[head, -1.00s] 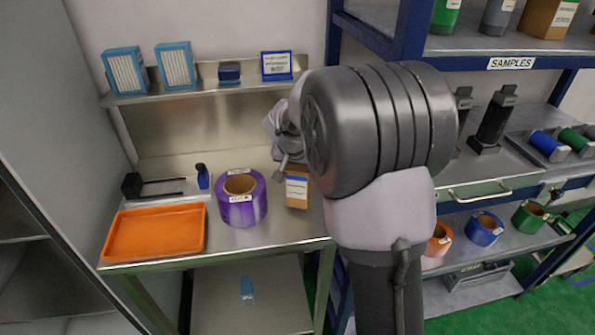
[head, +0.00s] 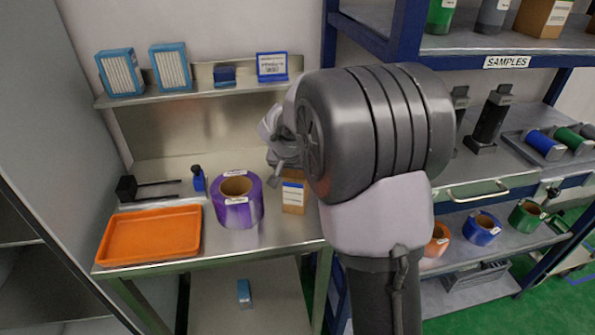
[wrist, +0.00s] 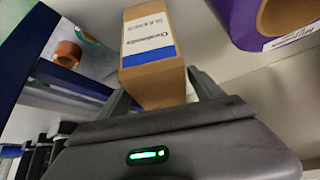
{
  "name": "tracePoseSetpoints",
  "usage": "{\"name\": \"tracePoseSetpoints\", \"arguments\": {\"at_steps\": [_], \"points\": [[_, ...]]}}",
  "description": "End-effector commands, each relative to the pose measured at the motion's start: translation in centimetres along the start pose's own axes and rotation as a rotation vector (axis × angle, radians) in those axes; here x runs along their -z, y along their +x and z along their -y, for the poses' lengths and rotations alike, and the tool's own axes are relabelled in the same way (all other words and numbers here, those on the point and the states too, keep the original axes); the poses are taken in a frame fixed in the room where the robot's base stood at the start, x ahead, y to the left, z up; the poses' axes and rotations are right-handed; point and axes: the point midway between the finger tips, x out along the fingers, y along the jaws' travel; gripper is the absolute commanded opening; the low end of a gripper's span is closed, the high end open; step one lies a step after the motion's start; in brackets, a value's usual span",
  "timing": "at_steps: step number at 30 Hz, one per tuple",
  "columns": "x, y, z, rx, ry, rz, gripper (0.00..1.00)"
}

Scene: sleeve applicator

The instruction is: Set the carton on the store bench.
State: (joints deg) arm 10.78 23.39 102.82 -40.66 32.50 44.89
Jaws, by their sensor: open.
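The carton (head: 293,196) is a small brown box with a white and blue label. It stands upright on the steel bench (head: 262,238), just right of the purple roll. My gripper (head: 283,158) is at the carton's top, partly hidden by my arm. In the wrist view my gripper (wrist: 165,90) is open, with a finger on each side of the near end of the carton (wrist: 150,62). I cannot tell whether either finger touches it.
The purple roll (head: 238,212) stands close beside the carton. An orange tray (head: 150,236), a small blue bottle (head: 198,182) and a black holder (head: 127,188) are further left. A shelf with blue-framed filters (head: 171,68) runs behind. A blue rack (head: 376,40) stands at right.

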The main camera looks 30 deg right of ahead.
Motion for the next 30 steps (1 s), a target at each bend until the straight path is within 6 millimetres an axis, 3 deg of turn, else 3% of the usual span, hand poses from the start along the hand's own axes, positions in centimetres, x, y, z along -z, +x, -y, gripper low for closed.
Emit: {"name": "tracePoseSetpoints", "arguments": {"at_steps": [3, 9, 12, 17, 19, 22, 25, 27, 30], "points": [[0.3, -3.9, 0.1, 0.003, -0.001, -0.003, 0.76], [0.2, -9.0, 0.0, 0.001, -0.001, -0.001, 0.76], [0.1, -10.4, 0.0, 0.001, 0.0, -0.001, 0.76], [-0.1, -11.1, 0.0, 0.001, 0.0, 0.0, 0.76], [-0.8, -12.5, -0.2, 0.015, -0.002, 0.007, 0.76], [-4.7, -17.8, -1.1, 0.081, -0.017, 0.046, 0.76], [-11.4, -23.7, -2.4, 0.195, -0.052, 0.107, 0.76], [-16.2, -26.8, -3.0, 0.287, -0.084, 0.144, 0.76], [-21.7, -29.3, -3.5, 0.399, -0.129, 0.18, 0.76]]}}
